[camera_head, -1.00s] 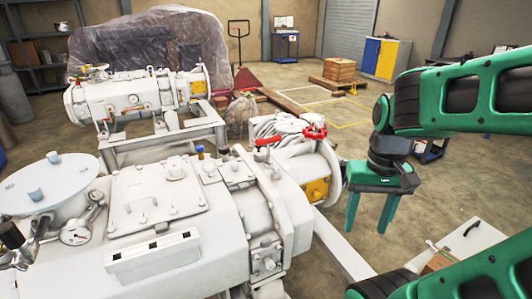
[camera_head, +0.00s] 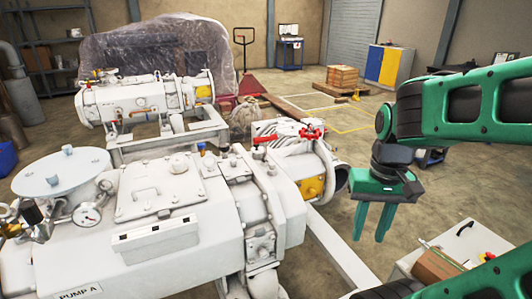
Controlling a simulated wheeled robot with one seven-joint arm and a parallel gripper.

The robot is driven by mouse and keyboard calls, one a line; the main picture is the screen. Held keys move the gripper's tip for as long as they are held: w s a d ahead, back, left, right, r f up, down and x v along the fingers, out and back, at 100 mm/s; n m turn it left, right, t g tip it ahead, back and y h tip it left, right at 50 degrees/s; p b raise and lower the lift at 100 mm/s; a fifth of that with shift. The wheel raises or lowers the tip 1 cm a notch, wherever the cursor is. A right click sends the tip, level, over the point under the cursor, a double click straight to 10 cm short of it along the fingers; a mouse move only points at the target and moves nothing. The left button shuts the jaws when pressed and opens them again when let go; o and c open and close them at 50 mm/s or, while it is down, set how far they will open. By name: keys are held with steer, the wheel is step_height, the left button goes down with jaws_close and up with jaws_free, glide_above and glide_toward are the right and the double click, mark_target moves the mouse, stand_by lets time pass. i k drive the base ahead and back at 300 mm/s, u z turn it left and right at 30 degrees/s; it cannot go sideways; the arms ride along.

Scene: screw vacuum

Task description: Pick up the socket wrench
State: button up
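I cannot make out a socket wrench for certain in the head view. A pale-topped surface (camera_head: 478,232) at the lower right carries a brown box (camera_head: 436,267), a thin light rod and a small red item, all too small to identify surely. A dark curved piece (camera_head: 465,227) is at its far side; I cannot tell whether it is a handle or a tool. My gripper (camera_head: 372,238) hangs fingers down, left of this surface and right of the white pump. It is open, with nothing visible between its fingers.
The large white pump marked PUMP A (camera_head: 80,292) fills the lower left, with a red valve handle (camera_head: 311,133) on it. A pale frame beam (camera_head: 340,255) runs beside it. Floor is open beyond my gripper.

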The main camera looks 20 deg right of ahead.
mark_target(265, 162)
steer(key=u, duration=0.7)
steer(key=k, duration=1.4)
steer(key=z, duration=0.75)
steer(key=i, duration=1.65)
steer(key=u, duration=0.05)
